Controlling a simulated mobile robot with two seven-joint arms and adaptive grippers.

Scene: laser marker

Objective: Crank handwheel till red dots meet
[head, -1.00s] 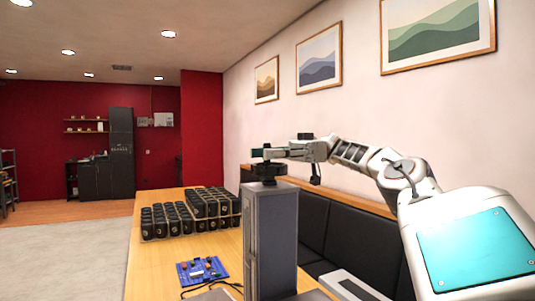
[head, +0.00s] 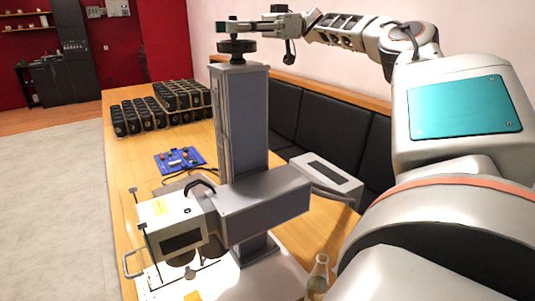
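The laser marker's grey column (head: 243,120) stands upright on the wooden table, with a horizontal arm carrying the white laser head (head: 176,227) toward the left. The black handwheel (head: 237,47) sits on top of the column. My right gripper (head: 232,27) is at the handwheel, its fingers pointing left just above the wheel rim; whether they close on the crank knob is too small to tell. The red dots do not show clearly on the bright work plate (head: 160,278) below the head. My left gripper is out of view.
A blue circuit board (head: 180,160) lies on the table (head: 120,180) behind the laser head. Rows of black items (head: 160,105) stand farther back. A grey box (head: 326,175) is right of the column, and a glass flask (head: 318,275) stands at the front right. A dark bench runs along the wall.

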